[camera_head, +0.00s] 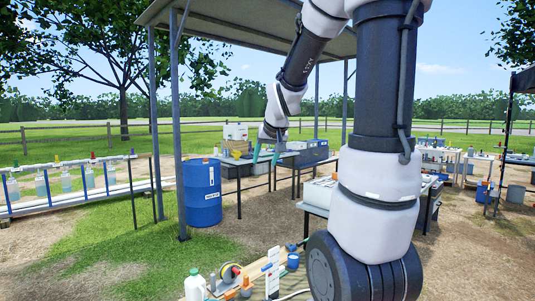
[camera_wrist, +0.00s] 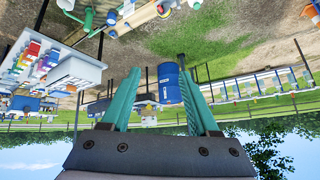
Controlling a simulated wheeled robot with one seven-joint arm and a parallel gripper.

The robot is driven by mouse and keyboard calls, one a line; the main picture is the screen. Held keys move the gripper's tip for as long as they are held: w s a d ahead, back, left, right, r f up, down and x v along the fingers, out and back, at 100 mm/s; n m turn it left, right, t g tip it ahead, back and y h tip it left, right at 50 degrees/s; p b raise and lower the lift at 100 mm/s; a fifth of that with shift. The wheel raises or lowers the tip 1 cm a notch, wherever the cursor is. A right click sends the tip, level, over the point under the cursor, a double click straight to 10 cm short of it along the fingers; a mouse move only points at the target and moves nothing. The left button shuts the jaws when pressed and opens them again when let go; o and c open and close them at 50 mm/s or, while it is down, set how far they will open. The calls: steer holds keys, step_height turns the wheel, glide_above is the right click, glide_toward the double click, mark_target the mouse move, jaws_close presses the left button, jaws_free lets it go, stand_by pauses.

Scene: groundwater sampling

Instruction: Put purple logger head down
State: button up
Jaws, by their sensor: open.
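My gripper (camera_head: 265,157) is raised in the air in the middle of the head view, its teal fingers pointing down. In the wrist view, which is upside down, its two fingers (camera_wrist: 160,64) stand wide apart with nothing between them. I cannot make out a purple logger head for certain in either view. A white-topped table (camera_wrist: 75,72) in the wrist view carries several small coloured items, too small to tell apart. My arm hides part of a white-topped table (camera_head: 318,192) in the head view.
A blue drum (camera_head: 202,192) stands beside a shelter post (camera_head: 178,120). A wooden plank (camera_head: 258,281) with a white jug (camera_head: 195,286) and coloured fittings lies low in front. A rack of bottles (camera_head: 75,190) is at left. Grass and dirt between are open.

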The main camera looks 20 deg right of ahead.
steer(key=s+a+r+y, duration=0.1)
steer(key=s+a, duration=0.3)
steer(key=s, duration=0.6)
steer(key=s+a+r+m+g+y, duration=0.1)
steer(key=s+a+r, duration=0.3)
steer(key=s, duration=0.7)
steer(key=shift+a+y, duration=0.3)
steer(key=shift+y, duration=0.1)
steer(key=shift+s+d, duration=0.1)
